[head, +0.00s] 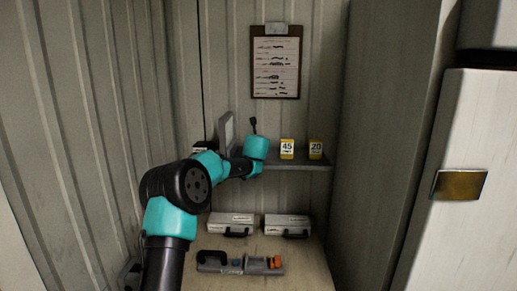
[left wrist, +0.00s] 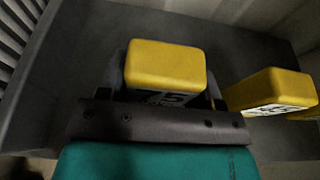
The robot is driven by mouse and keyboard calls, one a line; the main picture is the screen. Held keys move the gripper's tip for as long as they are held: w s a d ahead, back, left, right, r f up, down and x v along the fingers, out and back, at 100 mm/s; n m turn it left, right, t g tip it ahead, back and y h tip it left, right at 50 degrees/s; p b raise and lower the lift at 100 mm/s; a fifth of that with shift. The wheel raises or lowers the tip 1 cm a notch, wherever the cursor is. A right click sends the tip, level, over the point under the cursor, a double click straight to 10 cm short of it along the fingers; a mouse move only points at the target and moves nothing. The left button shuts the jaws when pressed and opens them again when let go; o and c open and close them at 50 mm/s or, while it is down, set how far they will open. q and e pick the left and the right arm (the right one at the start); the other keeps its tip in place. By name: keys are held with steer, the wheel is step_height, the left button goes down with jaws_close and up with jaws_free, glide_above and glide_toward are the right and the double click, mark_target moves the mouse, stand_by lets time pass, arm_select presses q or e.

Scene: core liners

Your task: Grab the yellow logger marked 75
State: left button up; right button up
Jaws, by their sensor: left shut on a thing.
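The yellow logger marked 75 (left wrist: 165,66) sits between the fingers of my left gripper (left wrist: 168,92) in the left wrist view, its 75 label partly covered by the gripper. In the head view my left gripper (head: 254,152) reaches to the shelf from the left and hides this logger. The gripper is shut on it. I cannot tell whether the logger still touches the shelf. To its right stand the logger marked 45 (head: 287,149) and the logger marked 20 (head: 315,150). A neighbouring yellow logger (left wrist: 268,90) is close beside the gripper in the left wrist view. My right gripper is not in view.
The loggers stand on a grey shelf (head: 300,165). A grey upright panel (head: 226,135) is left of the gripper. Below are two pale cases (head: 231,219) (head: 287,221) and a grey tool with orange parts (head: 250,265). A clipboard (head: 275,62) hangs above.

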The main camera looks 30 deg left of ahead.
arm_select(q)
steer(key=shift+r, duration=1.5)
steer(key=shift+s+d+r, duration=0.15)
steer(key=d+f+v, duration=0.1)
steer(key=f+v, duration=0.2)
steer(key=v, duration=1.2)
steer(key=shift+s+d, duration=0.2)
steer(key=shift+s, duration=0.2)
